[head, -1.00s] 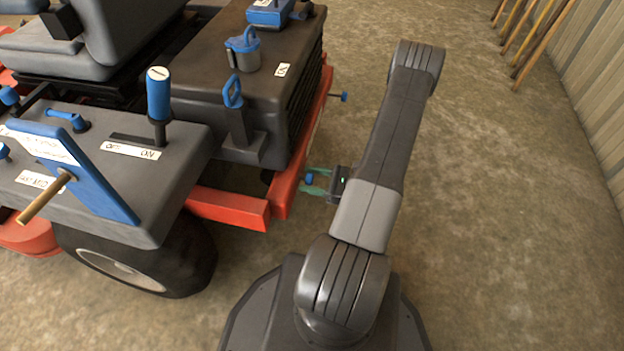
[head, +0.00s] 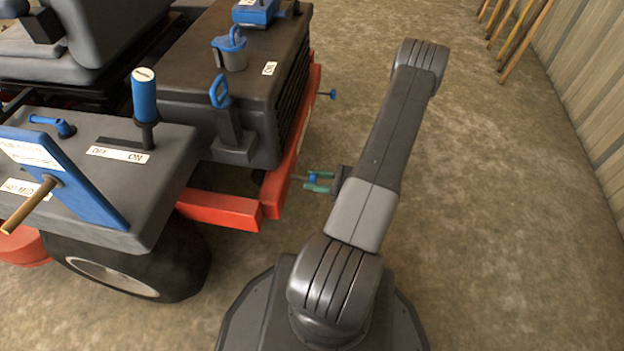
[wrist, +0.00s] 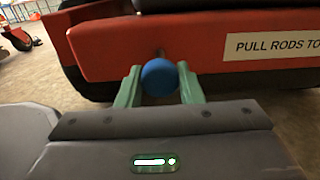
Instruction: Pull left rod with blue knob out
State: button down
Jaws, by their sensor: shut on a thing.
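The left rod (wrist: 160,53) sticks out of the mower's red rear frame and ends in a round blue knob (wrist: 160,77). In the wrist view the knob sits between the two green fingers of my gripper (wrist: 161,83), one on each side. In the head view my gripper (head: 318,182) is at the red frame's rear side, shut on the blue knob (head: 313,178). A short stretch of thin rod shows between the knob and the frame. The rest of the rod is hidden inside the frame.
A second rod with a blue knob (head: 333,94) sticks out farther along the red frame (head: 303,130). A white label (wrist: 275,45) reading "PULL RODS TO" is right of the gripped rod. Open floor (head: 480,200) lies right of my arm, up to a ribbed wall (head: 590,80).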

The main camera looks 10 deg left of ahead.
jog(key=c, duration=1)
grip_release()
jog(key=shift+d, duration=0.2)
jog(key=d+p, duration=0.2)
jog(key=d, duration=1.1)
jog(key=shift+s+d+p, duration=0.25)
jog(key=shift+d+p, duration=0.15)
jog(key=a, duration=0.5)
jog(key=a+b, duration=0.1)
jog(key=a, duration=0.4)
jog(key=a+b, duration=0.1)
jog(key=a, duration=0.5)
jog(key=shift+w, duration=0.3)
